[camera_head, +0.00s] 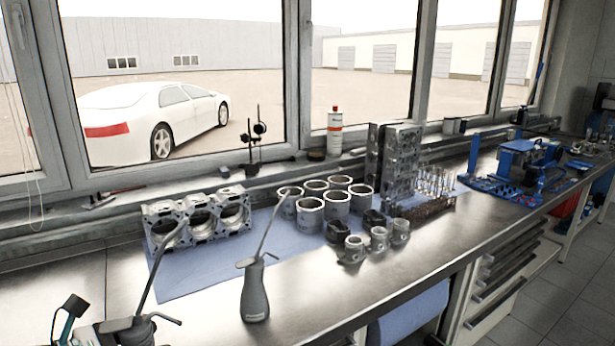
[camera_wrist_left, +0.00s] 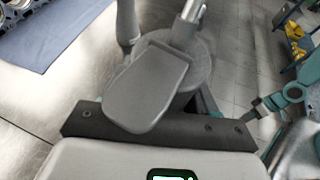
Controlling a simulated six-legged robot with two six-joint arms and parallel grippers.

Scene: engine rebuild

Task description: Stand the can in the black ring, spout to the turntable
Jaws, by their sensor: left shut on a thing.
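A grey can (camera_head: 137,332) with a long thin spout rising up and to the right is at the lower left of the head view, cut off by the bottom edge. It fills the middle of the left wrist view (camera_wrist_left: 148,85), with its broad lever facing the camera. My left gripper (camera_wrist_left: 160,127) is shut on this can; its fingertips are mostly hidden behind it. A second grey can (camera_head: 255,292) with a spout stands upright on the bench near the front edge. I cannot make out the black ring or the turntable. My right gripper is not in view.
The metal bench (camera_head: 330,290) holds a blue mat (camera_head: 190,278) with an engine block (camera_head: 200,217), several cylinder liners (camera_head: 310,213) and pistons (camera_head: 378,240). An upright cylinder head (camera_head: 392,163) and blue tooling (camera_head: 515,165) stand farther right. Bare bench lies along the front edge.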

